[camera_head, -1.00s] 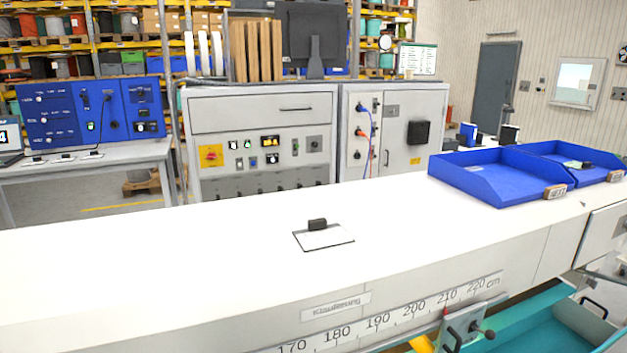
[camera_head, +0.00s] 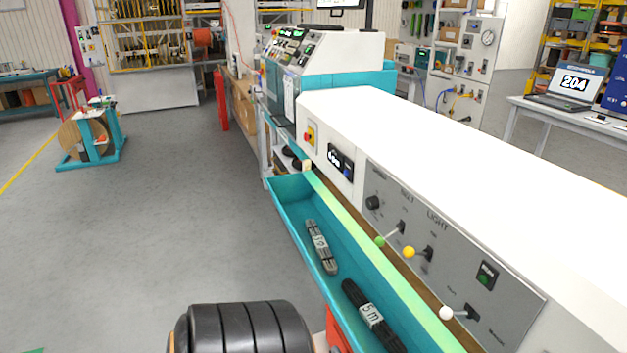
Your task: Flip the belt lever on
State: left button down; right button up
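A grey control panel (camera_head: 392,215) is set in the front face of the white bench. It carries a lever with a green knob (camera_head: 380,241) beneath lettering that looks like BELT. To its right is a lever with a yellow knob (camera_head: 409,252), near the lettering LIGHT. A lever with a white knob (camera_head: 446,313) is lower right. All three levers stick out to the left in the picture. I cannot read the small position marks beside them. Neither of my grippers is in view.
A teal trough (camera_head: 292,212) runs below the panel and holds two dark cable bundles, one marked 5 m (camera_head: 370,315). A red and yellow switch (camera_head: 309,136) and a small display (camera_head: 340,161) sit farther along. The grey floor at left is open up to a teal reel stand (camera_head: 112,140).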

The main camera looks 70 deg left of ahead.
aim_at(379, 241)
jog(key=u, duration=1.8)
